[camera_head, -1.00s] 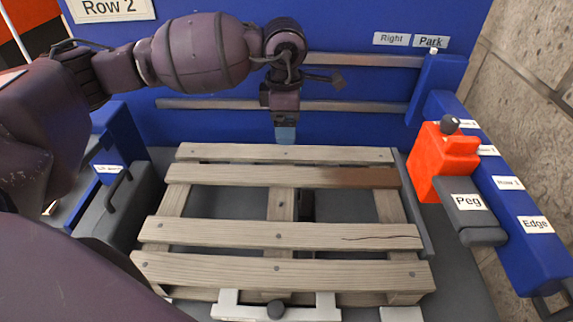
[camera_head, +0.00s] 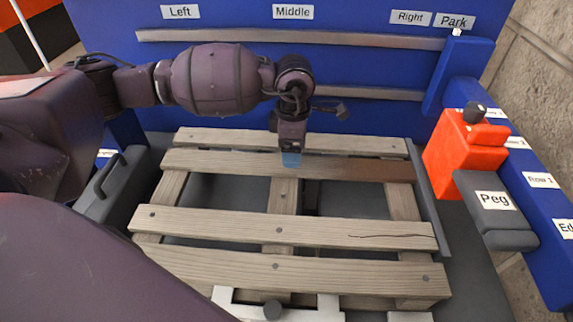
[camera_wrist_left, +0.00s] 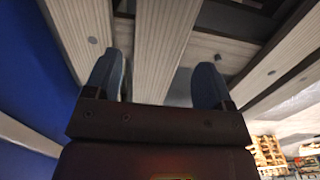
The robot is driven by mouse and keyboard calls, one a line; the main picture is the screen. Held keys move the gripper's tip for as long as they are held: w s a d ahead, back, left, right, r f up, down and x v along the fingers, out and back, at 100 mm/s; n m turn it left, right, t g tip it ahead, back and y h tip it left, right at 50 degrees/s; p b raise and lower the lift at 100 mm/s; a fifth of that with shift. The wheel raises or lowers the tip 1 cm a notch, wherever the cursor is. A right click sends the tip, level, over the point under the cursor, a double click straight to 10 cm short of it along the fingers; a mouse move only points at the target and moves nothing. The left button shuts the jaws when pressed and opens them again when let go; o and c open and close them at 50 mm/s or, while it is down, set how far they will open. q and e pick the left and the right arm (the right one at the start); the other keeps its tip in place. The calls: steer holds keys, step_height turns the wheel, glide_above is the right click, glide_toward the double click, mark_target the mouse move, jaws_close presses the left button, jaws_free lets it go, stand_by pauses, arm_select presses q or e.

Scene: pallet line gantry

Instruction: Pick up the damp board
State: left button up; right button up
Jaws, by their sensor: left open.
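The pale wooden pallet has a board with a dark brown, wet-looking stain on its right end, the damp board (camera_head: 225,164), second from the back. My left gripper (camera_head: 291,160) points down near the middle of this board, with its blue fingertips in front of it in the head view. In the left wrist view, the open fingers (camera_wrist_left: 157,82) stand apart on either side of a board (camera_wrist_left: 165,45) that appears to be the same one. The stain does not show there, and I cannot tell whether the fingers touch the wood. My right gripper is out of view.
The back board (camera_head: 285,139) lies close behind, and a cracked board (camera_head: 285,229) lies in front across a wide gap. Rails (camera_head: 290,37) run along the blue wall behind. An orange block (camera_head: 462,145) and a grey "Peg" part (camera_head: 490,205) stand to the right.

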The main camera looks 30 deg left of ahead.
mark_target(311, 167)
arm_select(q)
step_height(311, 167, down, 5)
steer(key=shift+d+r, duration=0.1)
steer(key=shift+r, duration=0.1)
steer(key=shift+c, duration=0.2)
steer(key=c, duration=0.8)
steer(key=shift+w+r, duration=0.1)
